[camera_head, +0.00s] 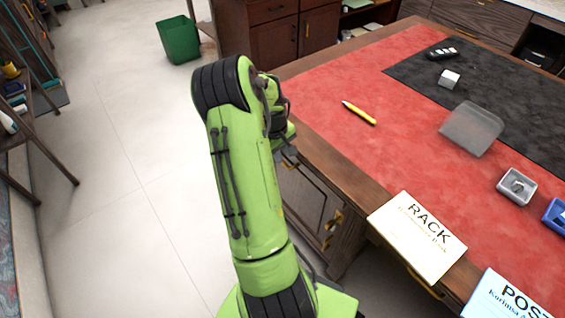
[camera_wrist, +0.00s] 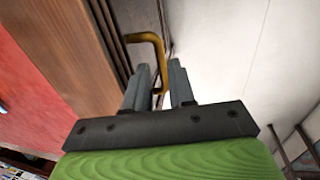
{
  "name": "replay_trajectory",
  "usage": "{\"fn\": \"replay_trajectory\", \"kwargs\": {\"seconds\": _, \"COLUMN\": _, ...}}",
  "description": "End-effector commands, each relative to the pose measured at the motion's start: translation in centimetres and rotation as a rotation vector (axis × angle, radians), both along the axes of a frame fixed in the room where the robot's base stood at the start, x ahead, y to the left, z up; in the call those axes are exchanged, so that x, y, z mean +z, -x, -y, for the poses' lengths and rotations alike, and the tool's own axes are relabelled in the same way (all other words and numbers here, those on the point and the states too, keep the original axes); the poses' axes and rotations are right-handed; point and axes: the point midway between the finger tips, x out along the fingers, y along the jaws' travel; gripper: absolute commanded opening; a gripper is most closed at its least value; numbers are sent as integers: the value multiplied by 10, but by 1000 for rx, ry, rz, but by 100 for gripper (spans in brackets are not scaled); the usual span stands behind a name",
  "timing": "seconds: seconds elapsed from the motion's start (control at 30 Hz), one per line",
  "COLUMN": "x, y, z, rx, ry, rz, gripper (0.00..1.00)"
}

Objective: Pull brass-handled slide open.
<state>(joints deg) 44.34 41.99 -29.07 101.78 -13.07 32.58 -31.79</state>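A brass handle (camera_wrist: 158,62), a bent bar, stands out from the wooden front of the desk in the wrist view. My gripper (camera_wrist: 160,84) has its two grey fingers apart, with the outer part of the handle between them. Gaps seem to show beside the bar, so the fingers do not look closed on it. The slide the handle belongs to looks flush with the desk front, but its edges are hard to make out. In the head view my green arm covers most of this spot, and the fingers are hidden behind it.
A RACK card (camera_head: 416,236) lies at the desk's near edge. More brass handles (camera_head: 335,220) sit below. Open floor lies left.

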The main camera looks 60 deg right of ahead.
Motion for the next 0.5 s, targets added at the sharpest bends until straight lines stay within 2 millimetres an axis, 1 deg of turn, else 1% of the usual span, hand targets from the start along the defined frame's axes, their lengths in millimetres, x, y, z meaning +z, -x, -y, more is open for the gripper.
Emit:
{"fn": "replay_trajectory", "kwargs": {"seconds": 0.03, "x": -13, "y": 1, "z": 2, "rx": -1, "ry": 0, "rz": -1, "gripper": 24}}
{"fn": "replay_trajectory", "kwargs": {"seconds": 0.1, "x": -22, "y": 2, "z": 4, "rx": -1, "ry": 0, "rz": -1, "gripper": 24}}
{"fn": "replay_trajectory", "kwargs": {"seconds": 0.2, "x": -29, "y": 2, "z": 5, "rx": -1, "ry": 1, "rz": 1, "gripper": 24}}
{"fn": "replay_trajectory", "kwargs": {"seconds": 0.47, "x": -30, "y": 2, "z": 5, "rx": 0, "ry": 2, "rz": 1, "gripper": 24}}
{"fn": "replay_trajectory", "kwargs": {"seconds": 0.5, "x": -30, "y": 2, "z": 5, "rx": 0, "ry": 2, "rz": 1, "gripper": 20}}
